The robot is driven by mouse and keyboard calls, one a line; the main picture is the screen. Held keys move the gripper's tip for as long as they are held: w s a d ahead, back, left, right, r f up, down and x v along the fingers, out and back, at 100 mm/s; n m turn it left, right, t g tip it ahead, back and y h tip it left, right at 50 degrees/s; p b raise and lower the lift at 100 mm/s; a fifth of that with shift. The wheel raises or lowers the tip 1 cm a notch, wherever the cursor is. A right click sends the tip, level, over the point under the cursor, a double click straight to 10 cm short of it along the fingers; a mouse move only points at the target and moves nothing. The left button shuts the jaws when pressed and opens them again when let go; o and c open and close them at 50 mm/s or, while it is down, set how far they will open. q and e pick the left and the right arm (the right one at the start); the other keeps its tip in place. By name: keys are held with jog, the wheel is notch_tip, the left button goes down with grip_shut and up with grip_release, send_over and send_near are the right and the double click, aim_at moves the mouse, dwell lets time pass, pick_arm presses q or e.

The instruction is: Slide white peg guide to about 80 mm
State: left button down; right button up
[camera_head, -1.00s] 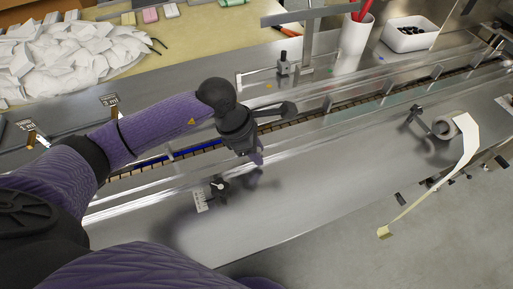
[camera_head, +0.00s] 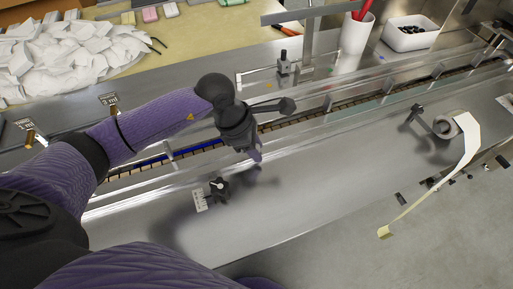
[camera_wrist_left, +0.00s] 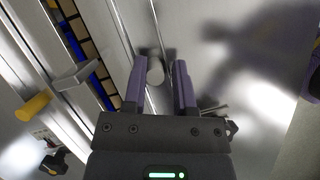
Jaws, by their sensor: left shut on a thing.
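My left gripper (camera_head: 257,153) reaches over the near guide rail of the conveyor, fingers pointing down. In the left wrist view, its two purple-sided fingers (camera_wrist_left: 158,84) stand on either side of a pale, round-ended peg (camera_wrist_left: 155,72), the white peg guide, and are shut on it. In the head view the peg is hidden behind the gripper. A white scale plate (camera_head: 200,201) with a black clamp (camera_head: 218,188) sits on the steel deck, left of and nearer than the gripper; its marks are too small to read. My right gripper is not in view.
The belt (camera_head: 300,119) runs diagonally between clear rails. A yellow knob (camera_wrist_left: 33,107) shows left of the gripper in the wrist view. A tape roll (camera_head: 446,127) stands at the right. White packets (camera_head: 60,50) lie at the back left. The near steel deck (camera_head: 310,190) is mostly clear.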

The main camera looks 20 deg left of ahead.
pick_arm(q)
jog(key=shift+w+a+f, duration=0.1)
jog(key=shift+w+a, duration=0.25)
jog(key=shift+w, duration=0.05)
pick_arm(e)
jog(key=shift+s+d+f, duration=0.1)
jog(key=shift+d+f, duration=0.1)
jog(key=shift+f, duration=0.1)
pick_arm(q)
jog(key=c, duration=0.6)
grip_release()
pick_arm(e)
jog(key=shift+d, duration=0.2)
pick_arm(q)
jog(key=p+v, duration=0.2)
jog(key=v, duration=0.8)
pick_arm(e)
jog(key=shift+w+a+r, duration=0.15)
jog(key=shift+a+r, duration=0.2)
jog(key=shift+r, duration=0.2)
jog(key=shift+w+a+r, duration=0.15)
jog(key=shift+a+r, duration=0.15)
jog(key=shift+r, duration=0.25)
pick_arm(q)
jog(key=shift+d, duration=0.1)
